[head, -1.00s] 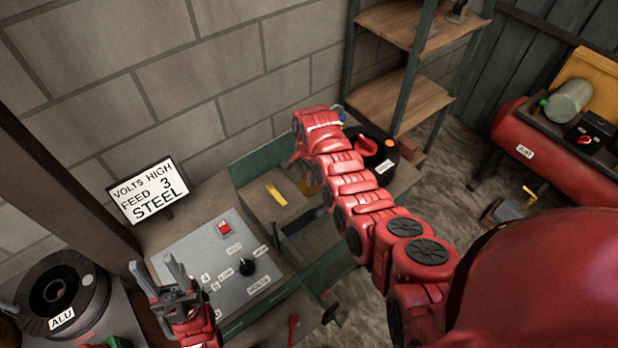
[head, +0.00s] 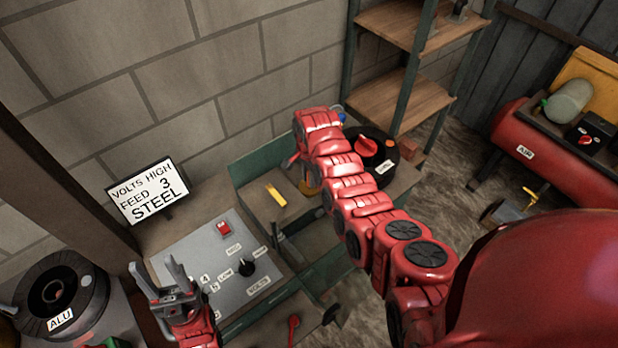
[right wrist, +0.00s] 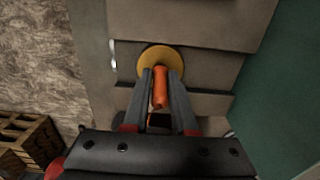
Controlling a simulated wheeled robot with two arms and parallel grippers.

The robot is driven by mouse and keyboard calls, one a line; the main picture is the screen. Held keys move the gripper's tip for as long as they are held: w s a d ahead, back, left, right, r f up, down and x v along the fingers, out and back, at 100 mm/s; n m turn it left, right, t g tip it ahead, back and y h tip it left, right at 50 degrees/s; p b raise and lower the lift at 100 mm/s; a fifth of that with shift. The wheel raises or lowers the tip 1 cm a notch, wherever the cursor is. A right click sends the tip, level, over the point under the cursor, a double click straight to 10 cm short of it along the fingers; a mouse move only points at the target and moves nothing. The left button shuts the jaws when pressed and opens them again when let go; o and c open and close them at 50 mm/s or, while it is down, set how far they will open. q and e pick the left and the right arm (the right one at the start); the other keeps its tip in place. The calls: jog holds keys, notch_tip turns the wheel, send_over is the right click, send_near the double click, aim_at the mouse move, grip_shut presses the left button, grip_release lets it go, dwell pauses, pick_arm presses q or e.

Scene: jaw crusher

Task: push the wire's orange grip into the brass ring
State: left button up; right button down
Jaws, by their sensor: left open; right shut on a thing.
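In the right wrist view, my right gripper (right wrist: 160,82) is shut on the wire's orange grip (right wrist: 160,92). The brass ring (right wrist: 150,57) is a round yellow disc just beyond the fingertips, and the far end of the orange grip overlaps it. I cannot tell whether the grip's tip is inside the ring or only in front of it. My left gripper (head: 160,272) is open and empty above the grey control panel.
The control panel (head: 190,252) has a red switch (head: 223,228) and a black knob (head: 246,267). A sign (head: 147,190) reads VOLTS HIGH, FEED 3, STEEL. A spool marked ALU (head: 62,293) stands at left. A dark spool (head: 383,158) sits behind my right arm. A green-walled box (head: 250,165) surrounds the work area.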

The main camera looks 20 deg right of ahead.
jog(key=shift+f+b, duration=0.55)
jog(key=c, duration=0.6)
grip_release()
jog(key=shift+c, duration=0.2)
jog(key=shift+r, duration=0.2)
notch_tip(320, 180, up, 5)
jog(key=b, duration=0.3)
jog(key=shift+w+r, duration=0.1)
jog(key=shift+r, duration=0.1)
notch_tip(320, 180, up, 7)
jog(key=p, duration=0.5)
jog(key=shift+r, duration=0.1)
jog(key=shift+r+p, duration=0.6)
jog(key=shift+r, duration=1.6)
